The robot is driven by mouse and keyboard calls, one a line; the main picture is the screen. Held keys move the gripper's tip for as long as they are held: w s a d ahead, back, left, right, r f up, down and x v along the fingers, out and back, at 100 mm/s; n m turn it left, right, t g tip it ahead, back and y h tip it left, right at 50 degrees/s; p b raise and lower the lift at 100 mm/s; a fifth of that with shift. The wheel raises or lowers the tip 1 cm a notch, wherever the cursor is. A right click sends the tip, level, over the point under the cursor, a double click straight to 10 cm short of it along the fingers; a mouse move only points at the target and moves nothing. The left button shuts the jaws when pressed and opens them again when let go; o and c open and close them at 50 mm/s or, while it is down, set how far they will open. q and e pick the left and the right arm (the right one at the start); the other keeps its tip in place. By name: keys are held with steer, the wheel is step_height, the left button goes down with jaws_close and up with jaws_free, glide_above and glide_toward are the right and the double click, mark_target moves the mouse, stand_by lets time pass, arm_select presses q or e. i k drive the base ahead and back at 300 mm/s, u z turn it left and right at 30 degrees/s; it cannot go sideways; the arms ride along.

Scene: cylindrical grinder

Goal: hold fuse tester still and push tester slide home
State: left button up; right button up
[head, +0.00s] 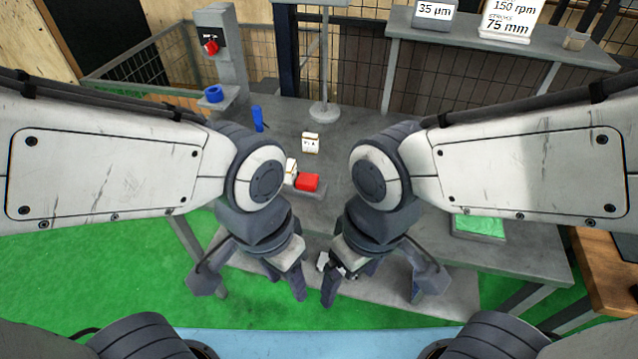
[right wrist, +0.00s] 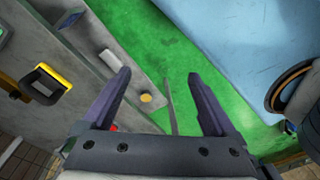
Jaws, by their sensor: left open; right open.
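A red block (head: 308,182) sits against a small white block (head: 291,172) on the grey table, between my two arms. I take these for the fuse tester and its slide, but I cannot tell which part is which. My left wrist partly hides the white block. My left gripper (head: 250,287) is open and empty, on the near side of the blocks and apart from them. My right gripper (head: 380,287) is open and empty, also nearer than the blocks. In the right wrist view its spread fingers (right wrist: 159,76) have nothing between them.
A small white labelled box (head: 310,143) stands behind the red block. A blue upright piece (head: 258,119) and a post with a red knob (head: 210,46) are at the left. A lamp-like stand (head: 322,110) is behind. A green-topped tray (head: 479,226) lies at the right.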

mark_target(308, 182)
steer(key=k, duration=1.2)
steer(key=u, duration=0.75)
steer(key=i, duration=0.75)
steer(key=u, duration=0.5)
steer(key=i, duration=0.8)
steer(key=z, duration=0.9)
steer(key=i, duration=0.85)
steer(key=z, duration=0.85)
